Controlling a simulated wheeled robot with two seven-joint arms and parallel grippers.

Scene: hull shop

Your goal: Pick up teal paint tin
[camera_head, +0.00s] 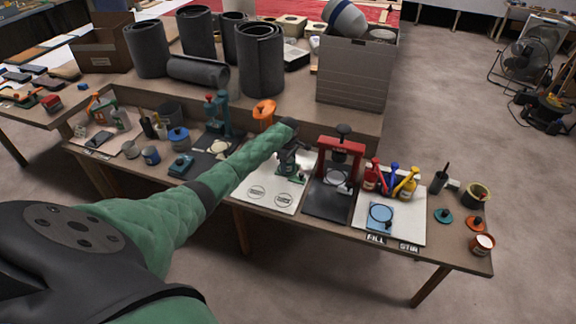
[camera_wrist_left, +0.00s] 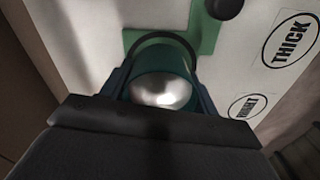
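The teal paint tin (camera_wrist_left: 162,88) shows in the left wrist view with its round, shiny silver end facing the camera. It sits between the two dark fingers of my left gripper (camera_wrist_left: 162,100), with a finger close along each side. Whether the fingers press on it is unclear. A green plate (camera_wrist_left: 207,28) lies behind the tin, over a white board. In the head view my left gripper (camera_head: 291,160) is low over the white board (camera_head: 268,190), by a green stand; I cannot make out the tin there. My right gripper is not in view.
A red press (camera_head: 340,150) stands close right of my left gripper. Red, blue and yellow bottles (camera_head: 390,181) are farther right. A teal press (camera_head: 217,115) and an orange funnel (camera_head: 264,112) are to the left and behind. A large grey bin (camera_head: 355,75) stands behind.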

